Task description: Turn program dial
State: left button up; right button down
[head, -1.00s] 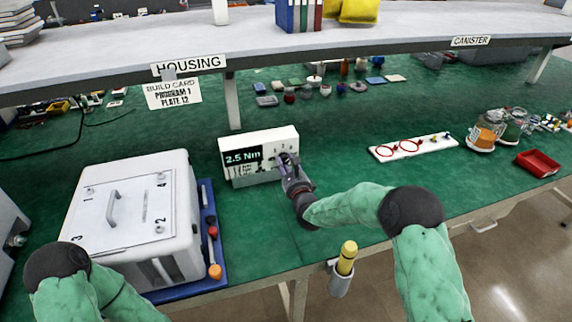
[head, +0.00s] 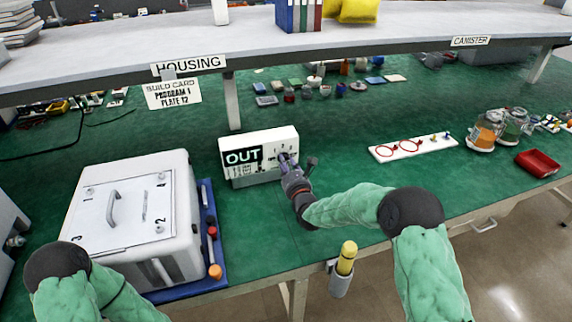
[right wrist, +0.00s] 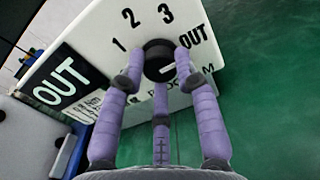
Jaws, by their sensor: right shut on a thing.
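The program dial (right wrist: 158,60) is a black round knob on the white controller box (head: 258,141). In the right wrist view numbers 1, 2, 3 and OUT are printed around it, and a pale mark on it lies toward the OUT side. My right gripper (right wrist: 160,72) is shut on the dial, with fingers at both sides and one below. It also shows in the head view (head: 291,162) at the box's right front. The box's display (head: 242,157) reads OUT. The build card (head: 173,93) reads PROGRAM 1, PLATE 12. My left gripper is out of view.
A large white housing box (head: 182,195) stands on a blue tray (head: 214,256) at the left. A white strip with red rings (head: 432,146), jars (head: 485,131) and a red bin (head: 538,163) are at the right. A yellow-handled tool (head: 347,257) hangs at the front edge.

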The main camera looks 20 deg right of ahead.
jog(key=shift+d+f, duration=0.15)
jog(key=shift+f, duration=0.2)
jog(key=c, duration=0.9)
grip_release()
jog(key=shift+r, duration=0.15)
jog(key=shift+s+d, duration=0.1)
jog(key=shift+s, duration=3.7)
